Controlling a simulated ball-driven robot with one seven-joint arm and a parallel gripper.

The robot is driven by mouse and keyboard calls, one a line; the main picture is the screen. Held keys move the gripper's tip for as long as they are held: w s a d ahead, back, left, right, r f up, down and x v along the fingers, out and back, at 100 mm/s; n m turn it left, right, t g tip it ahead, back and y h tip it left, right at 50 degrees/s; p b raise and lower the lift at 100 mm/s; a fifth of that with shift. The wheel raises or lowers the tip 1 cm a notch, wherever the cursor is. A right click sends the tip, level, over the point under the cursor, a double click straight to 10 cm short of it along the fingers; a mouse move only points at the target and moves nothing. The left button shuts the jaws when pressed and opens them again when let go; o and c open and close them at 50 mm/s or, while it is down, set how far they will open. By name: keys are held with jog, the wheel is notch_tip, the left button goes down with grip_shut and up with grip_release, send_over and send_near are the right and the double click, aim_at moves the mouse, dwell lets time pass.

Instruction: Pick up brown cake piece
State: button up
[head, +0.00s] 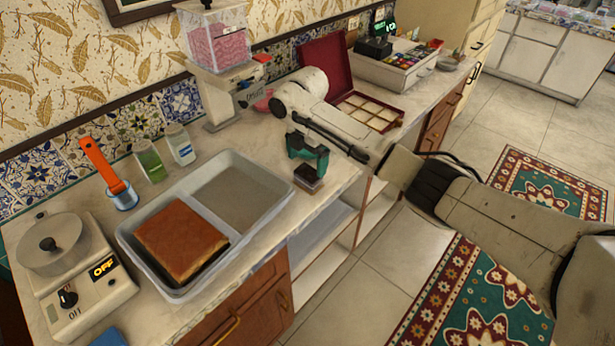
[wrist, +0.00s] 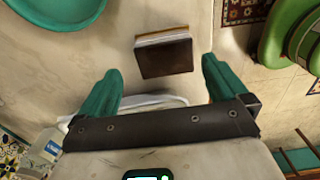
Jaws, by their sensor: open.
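A small brown cake piece (head: 308,178) with a dark top sits on the counter near its front edge. In the wrist view, the piece (wrist: 165,57) shows its dark top and a pale layer along one side. My gripper (head: 308,158) is open above it, with teal fingers pointing down. In the wrist view, my gripper (wrist: 160,66) has one finger on each side of the piece, with a gap on both sides. Whether the fingertips reach down to its height is hard to tell.
A grey tray (head: 240,195) stands left of my gripper, with a large brown cake block (head: 182,238) in its left compartment. An open red box (head: 370,112) stands to the right.

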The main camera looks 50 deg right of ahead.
aim_at(308, 172)
jog(key=shift+s+f+p, duration=0.15)
jog(key=shift+f+p, duration=0.15)
jog(key=shift+f, duration=1.05)
jog(key=shift+s+f+p, duration=0.15)
jog(key=shift+f+p, duration=0.1)
jog(key=shift+f, duration=1.05)
jog(key=c, duration=1)
jog(key=shift+o, duration=0.2)
jog(key=shift+r, duration=0.1)
